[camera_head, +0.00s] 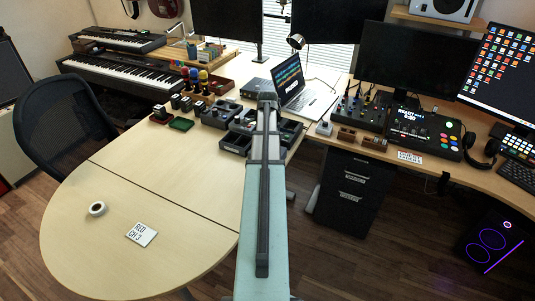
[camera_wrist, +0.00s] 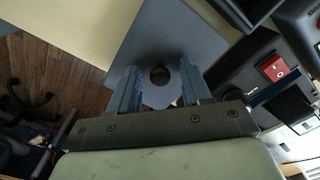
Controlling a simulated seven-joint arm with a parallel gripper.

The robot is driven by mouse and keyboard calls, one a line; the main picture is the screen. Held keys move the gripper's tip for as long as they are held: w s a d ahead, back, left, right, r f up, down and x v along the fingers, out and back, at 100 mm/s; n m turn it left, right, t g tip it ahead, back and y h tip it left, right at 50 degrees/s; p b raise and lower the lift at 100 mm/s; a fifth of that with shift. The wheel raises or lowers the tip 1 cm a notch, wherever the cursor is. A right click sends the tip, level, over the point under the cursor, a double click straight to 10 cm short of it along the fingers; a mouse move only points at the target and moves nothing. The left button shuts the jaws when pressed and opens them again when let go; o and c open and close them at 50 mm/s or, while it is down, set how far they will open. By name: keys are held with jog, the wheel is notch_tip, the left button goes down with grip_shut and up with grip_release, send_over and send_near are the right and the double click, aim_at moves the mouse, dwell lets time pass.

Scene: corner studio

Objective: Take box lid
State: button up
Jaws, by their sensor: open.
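My gripper (camera_wrist: 160,88) is open in the wrist view, with its two blue fingers apart. Beyond them is a flat grey panel (camera_wrist: 168,35), which may be the box lid. A dark round knob or hole (camera_wrist: 159,74) with a paler patch around it shows between the fingertips. I cannot tell whether the fingers touch it. In the head view my arm reaches forward over the dark open-topped boxes (camera_head: 236,142) on the table and hides part of them. The fingertips and the lid cannot be made out there.
A laptop (camera_head: 303,91) stands behind my arm. Small trays (camera_head: 181,123) and colourful-topped items (camera_head: 194,76) stand to the left. A mixer (camera_head: 357,108) is to the right. A tape roll (camera_head: 97,209) and a label card (camera_head: 142,234) lie on the mostly clear front table (camera_head: 125,185).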

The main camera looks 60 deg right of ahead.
jog(key=shift+c, duration=0.5)
grip_shut()
